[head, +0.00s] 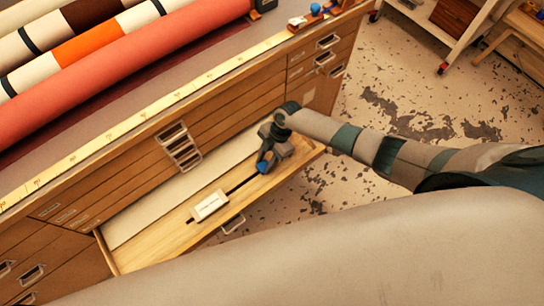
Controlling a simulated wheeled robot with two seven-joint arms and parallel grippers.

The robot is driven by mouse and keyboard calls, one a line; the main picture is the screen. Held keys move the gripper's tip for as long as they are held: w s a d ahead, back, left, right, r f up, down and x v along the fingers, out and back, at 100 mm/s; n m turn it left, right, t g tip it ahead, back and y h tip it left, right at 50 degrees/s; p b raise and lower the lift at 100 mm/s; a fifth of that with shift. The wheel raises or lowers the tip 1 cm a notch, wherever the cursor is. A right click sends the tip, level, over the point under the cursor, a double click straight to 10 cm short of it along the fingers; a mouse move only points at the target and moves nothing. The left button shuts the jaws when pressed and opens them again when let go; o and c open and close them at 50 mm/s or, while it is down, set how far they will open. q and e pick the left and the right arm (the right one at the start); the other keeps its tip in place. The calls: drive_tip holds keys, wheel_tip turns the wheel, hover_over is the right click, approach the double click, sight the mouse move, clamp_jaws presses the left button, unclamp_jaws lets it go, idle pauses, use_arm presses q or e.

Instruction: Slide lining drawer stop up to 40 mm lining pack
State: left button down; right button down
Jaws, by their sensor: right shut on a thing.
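The lining drawer (165,225) is pulled out from the wooden cabinet, with a thin dark slot along its pale floor. A small white block with a label (209,206), seemingly the lining pack, sits over the slot. A blue piece (263,167), seemingly the drawer stop, is near the slot's upper right end, apart from the block, with bare slot between them. My right gripper (266,158) is shut on the blue piece; its fingers partly hide it. My left gripper is not in view.
A long pale strip (190,180) lies along the drawer's cabinet side. Fabric rolls (130,60) lie on the cabinet top behind a yellow measuring strip (140,120). Metal drawer handles (180,146) stick out above the drawer. Open floor (400,100) lies to the right; a white cart (445,30) stands beyond.

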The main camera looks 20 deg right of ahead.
drive_tip(key=s+a, duration=0.1)
drive_tip(key=a, duration=0.3)
drive_tip(key=s+a, duration=0.2)
drive_tip(key=a, duration=0.3)
drive_tip(key=s+a, duration=0.2)
drive_tip(key=a, duration=0.2)
drive_tip(key=shift+a, duration=0.4)
drive_tip(key=c, duration=1.3)
unclamp_jaws()
drive_tip(key=shift+d+r, duration=0.1)
drive_tip(key=b+v, duration=0.2)
drive_tip(key=v, duration=1.5)
drive_tip(key=shift+r+b, duration=0.15)
drive_tip(key=shift+b, duration=0.2)
drive_tip(key=shift+s, duration=0.1)
